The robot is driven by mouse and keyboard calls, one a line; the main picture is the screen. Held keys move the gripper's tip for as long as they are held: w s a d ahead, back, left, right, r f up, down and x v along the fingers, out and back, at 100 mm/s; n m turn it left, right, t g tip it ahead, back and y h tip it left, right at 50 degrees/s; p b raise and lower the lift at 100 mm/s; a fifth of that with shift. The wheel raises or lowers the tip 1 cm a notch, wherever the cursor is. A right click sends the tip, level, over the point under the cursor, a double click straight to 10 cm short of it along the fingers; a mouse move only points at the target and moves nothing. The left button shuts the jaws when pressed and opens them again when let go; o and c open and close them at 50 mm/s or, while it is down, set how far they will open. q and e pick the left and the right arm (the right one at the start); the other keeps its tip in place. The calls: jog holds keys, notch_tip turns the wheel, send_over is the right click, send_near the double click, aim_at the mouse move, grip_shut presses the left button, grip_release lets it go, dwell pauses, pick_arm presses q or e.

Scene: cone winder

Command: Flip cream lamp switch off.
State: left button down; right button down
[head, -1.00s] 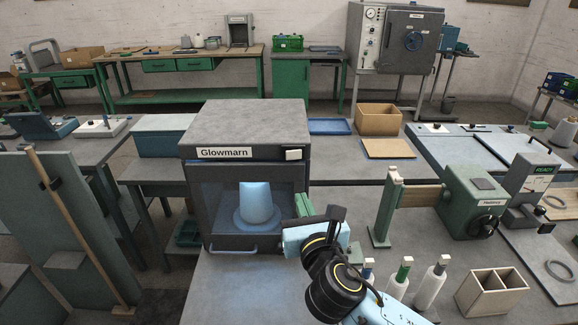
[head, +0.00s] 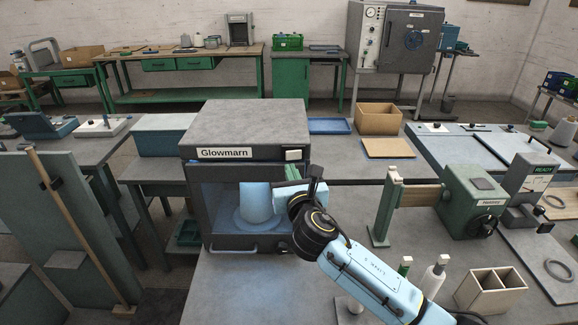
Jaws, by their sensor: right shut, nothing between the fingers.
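The cream lamp switch (head: 293,155) is a small pale rocker at the right end of the top front strip of the dark grey Glowmarn cabinet (head: 250,125). Behind the cabinet's front window a pale cone (head: 256,203) stands on a round base, in bluish light. My right gripper (head: 291,171) is in front of the cabinet's right side, with its green fingers just below the switch. It is shut and empty. I cannot tell whether the fingertips touch the cabinet. The wrist covers the right part of the window. My left gripper is not in view.
A green post (head: 384,210) and a green winder (head: 473,200) stand to the right. White spools (head: 432,278) stand near my right forearm, partly hidden by it. A divided wooden box (head: 492,290) is at the front right. The bench left of my arm is clear.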

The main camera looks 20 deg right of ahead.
aim_at(294, 155)
jog(key=shift+w+d, duration=0.1)
jog(key=shift+w, duration=1.35)
